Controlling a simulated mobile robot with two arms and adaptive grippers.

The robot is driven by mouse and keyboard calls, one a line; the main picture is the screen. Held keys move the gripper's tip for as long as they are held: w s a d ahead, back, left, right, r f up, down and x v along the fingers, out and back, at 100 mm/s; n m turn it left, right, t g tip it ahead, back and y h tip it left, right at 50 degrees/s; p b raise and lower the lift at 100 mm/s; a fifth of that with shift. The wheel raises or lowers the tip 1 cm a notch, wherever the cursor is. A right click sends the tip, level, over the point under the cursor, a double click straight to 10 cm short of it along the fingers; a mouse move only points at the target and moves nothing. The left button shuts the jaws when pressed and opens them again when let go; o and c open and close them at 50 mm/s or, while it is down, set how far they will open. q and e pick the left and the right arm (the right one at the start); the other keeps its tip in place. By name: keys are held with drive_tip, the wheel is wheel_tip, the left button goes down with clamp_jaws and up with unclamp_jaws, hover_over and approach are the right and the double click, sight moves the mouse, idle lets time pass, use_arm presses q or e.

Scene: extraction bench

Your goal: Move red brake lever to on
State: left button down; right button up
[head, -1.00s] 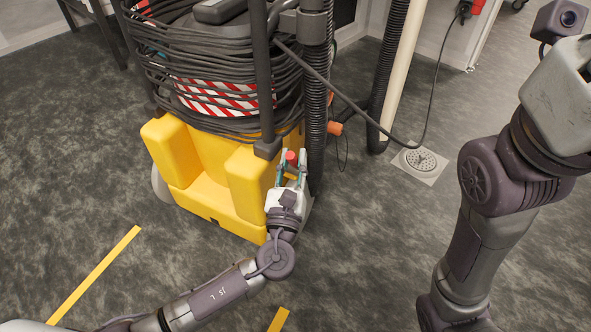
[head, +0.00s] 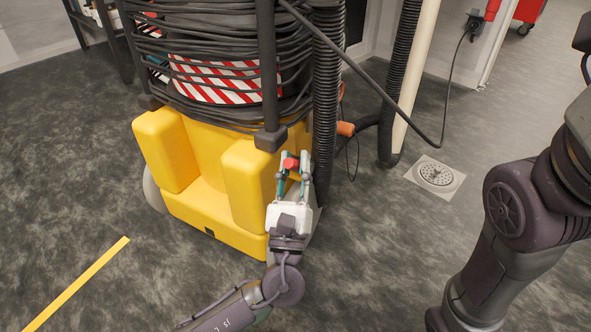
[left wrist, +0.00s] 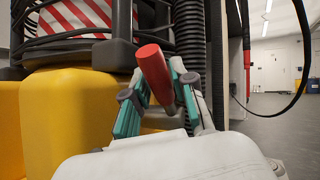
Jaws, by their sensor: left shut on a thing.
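The red brake lever (head: 290,164) is a short rod with a red end, low on the right side of the yellow extraction machine (head: 252,183). In the left wrist view the lever (left wrist: 155,73) rises between the fingers and leans to the upper left, with its red end above them. My left gripper (head: 292,172) is shut on the lever; its teal-padded fingers lie on either side in the left wrist view (left wrist: 157,100). The lever's lower end is hidden behind the gripper body. My right arm shows at the right, but its gripper is out of view.
Black cable coils (head: 220,90) wrap the machine above the yellow base. A black ribbed hose (head: 327,110) and an orange fitting (head: 346,129) are close to the right of the lever. A floor drain (head: 436,174) lies further right. The floor in front is clear.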

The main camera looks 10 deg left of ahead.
use_arm(q)
drive_tip(key=c, duration=0.9)
unclamp_jaws()
